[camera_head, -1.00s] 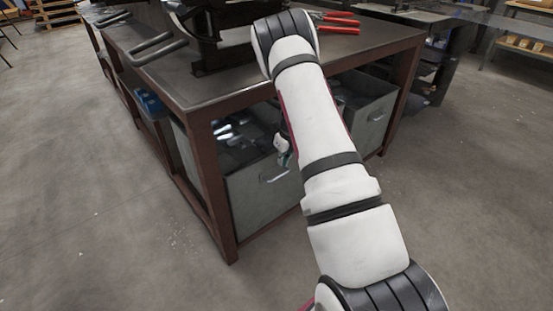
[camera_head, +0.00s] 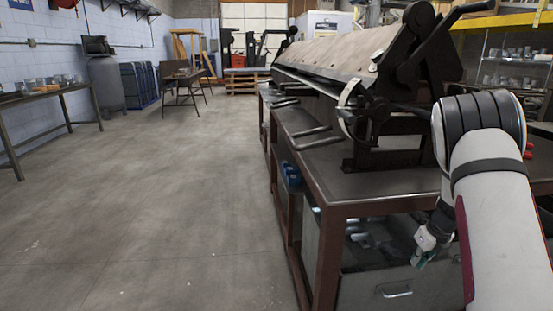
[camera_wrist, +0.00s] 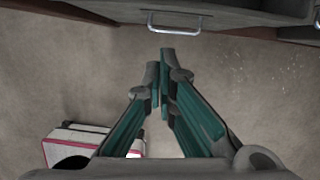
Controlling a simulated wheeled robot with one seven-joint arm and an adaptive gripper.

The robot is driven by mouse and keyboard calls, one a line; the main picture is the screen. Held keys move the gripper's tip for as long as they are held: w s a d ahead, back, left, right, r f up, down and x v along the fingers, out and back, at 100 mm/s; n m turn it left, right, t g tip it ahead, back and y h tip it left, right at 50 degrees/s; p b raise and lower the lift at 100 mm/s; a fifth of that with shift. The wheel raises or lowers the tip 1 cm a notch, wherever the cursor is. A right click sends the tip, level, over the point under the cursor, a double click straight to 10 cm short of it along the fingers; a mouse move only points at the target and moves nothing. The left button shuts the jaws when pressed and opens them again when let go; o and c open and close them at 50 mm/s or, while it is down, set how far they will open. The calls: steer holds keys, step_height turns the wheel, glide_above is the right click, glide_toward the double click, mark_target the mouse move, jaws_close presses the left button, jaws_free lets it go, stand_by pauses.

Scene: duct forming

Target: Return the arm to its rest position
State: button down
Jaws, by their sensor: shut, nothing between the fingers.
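My arm stands at the right edge of the head view, its dark joint beside the workbench (camera_head: 342,187). Past that joint the arm folds down, mostly hidden behind its own link. My gripper (camera_head: 420,261) shows small and partly hidden there, low in front of the bench's grey drawers (camera_head: 392,291). In the wrist view my gripper (camera_wrist: 161,60) has its two green-and-grey fingers together with nothing between them. Beyond the fingertips are the concrete floor (camera_wrist: 240,100) and a drawer front with a metal handle (camera_wrist: 174,27).
A large sheet-bending machine (camera_head: 335,52) stands on the bench. Red-handled tools (camera_head: 528,151) lie partly hidden behind my arm. The floor (camera_head: 170,190) left of the bench is open. A side table (camera_head: 45,93) stands along the left wall.

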steer(key=s+a+r+n+y, duration=0.2)
steer(key=s+a+r+n, duration=0.2)
steer(key=a+r+n, duration=0.75)
steer(key=s+a+r+n, duration=0.6)
steer(key=s+a+r, duration=0.5)
steer(key=r, duration=0.2)
steer(key=s+a+r+n+g+h, duration=0.1)
steer(key=s+a+n, duration=0.2)
steer(key=s+n, duration=0.8)
steer(key=s+a+r+n+g+h, duration=0.1)
steer(key=s+a+n+h, duration=0.35)
steer(key=s, duration=1.15)
step_height(320, 180, up, 21)
steer(key=d+n+t+y+p, duration=0.1)
steer(key=t+y+p, duration=0.2)
steer(key=p, duration=1.6)
steer(key=shift+w+d+r+n+p, duration=0.15)
steer(key=shift+w+d+n+p, duration=0.2)
steer(key=shift+w, duration=0.1)
